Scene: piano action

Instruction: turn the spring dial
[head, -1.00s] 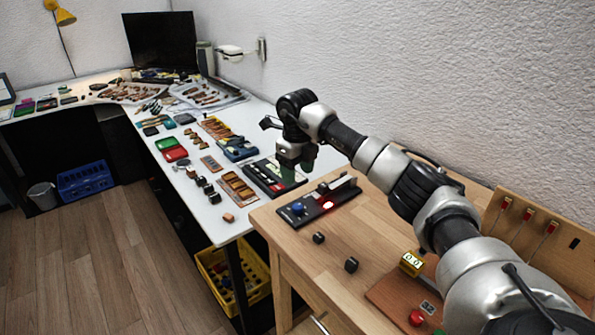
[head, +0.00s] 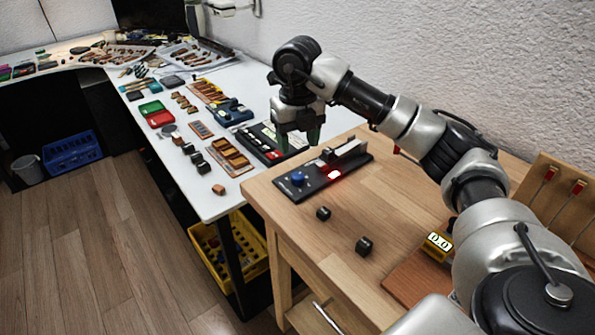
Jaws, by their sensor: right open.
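A black device base (head: 312,182) lies on the wooden table. At its near left end is a round blue knob (head: 298,179), which looks like the spring dial. A red lit spot (head: 334,175) and a raised grey metal piece sit further along the base. My right gripper (head: 299,140) points down with its fingers apart and empty. In the picture it is above and behind the blue knob, not touching it. My left gripper is not in view.
Two small black blocks (head: 323,213) (head: 364,246) lie in front of the base. A yellow display box (head: 437,246) stands to the right. A black device with buttons (head: 270,143) lies on the white table (head: 190,205) behind.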

